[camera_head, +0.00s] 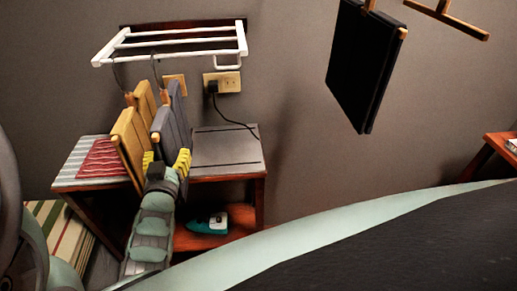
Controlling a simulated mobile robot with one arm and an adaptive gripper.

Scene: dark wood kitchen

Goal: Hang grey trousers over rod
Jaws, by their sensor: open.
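The grey trousers (168,122) hang folded on a wooden hanger below the white wall rack (180,37). My gripper (167,160), with yellow finger pads, is open at their lower part. One pad shows on each side of the grey cloth; I cannot tell whether they touch it. At the upper right, an empty wooden hanger (445,14) with a bare rod is partly cut off by the frame's top edge.
Yellow trousers (132,138) hang close left of the grey ones. Black trousers (362,70) hang at the upper right. Below stands a table (226,150) with a red folded cloth (101,159) and, on its lower shelf, an iron (207,224). A cord runs from the wall socket (228,81).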

